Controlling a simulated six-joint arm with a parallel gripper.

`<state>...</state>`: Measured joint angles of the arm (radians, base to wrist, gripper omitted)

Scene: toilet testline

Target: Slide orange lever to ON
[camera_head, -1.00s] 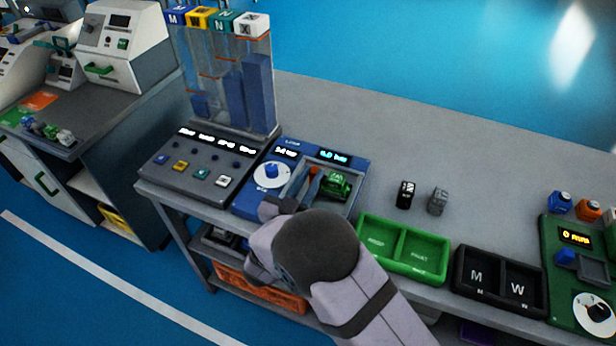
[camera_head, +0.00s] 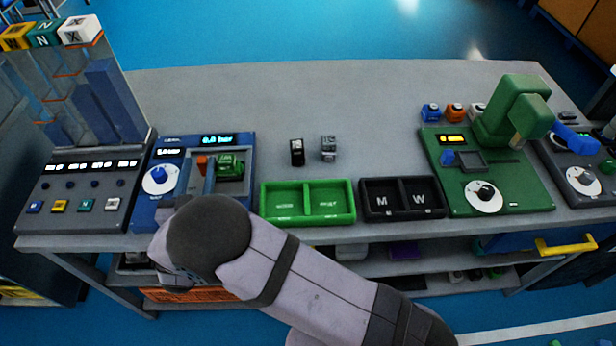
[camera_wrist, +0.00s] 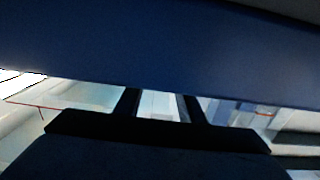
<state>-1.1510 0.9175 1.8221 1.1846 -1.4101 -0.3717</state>
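The orange lever (camera_head: 202,162) stands on the blue leak-test panel (camera_head: 147,212) in the head view, just left of a green part (camera_head: 231,168). Only a small piece of it shows. My wrist covers the panel's lower front. In the wrist view, my gripper (camera_wrist: 160,105) shows as two dark fingers with a pale gap between them. Their tips are hidden behind a broad dark blue surface (camera_wrist: 160,50). I cannot tell whether they touch the lever.
The panel also has a white dial (camera_head: 159,179) and a lit display (camera_head: 217,140). A grey button console (camera_head: 80,190) stands to its left. A green tray (camera_head: 308,217) and a black tray (camera_head: 400,212) stand to its right. The bench behind them is mostly clear.

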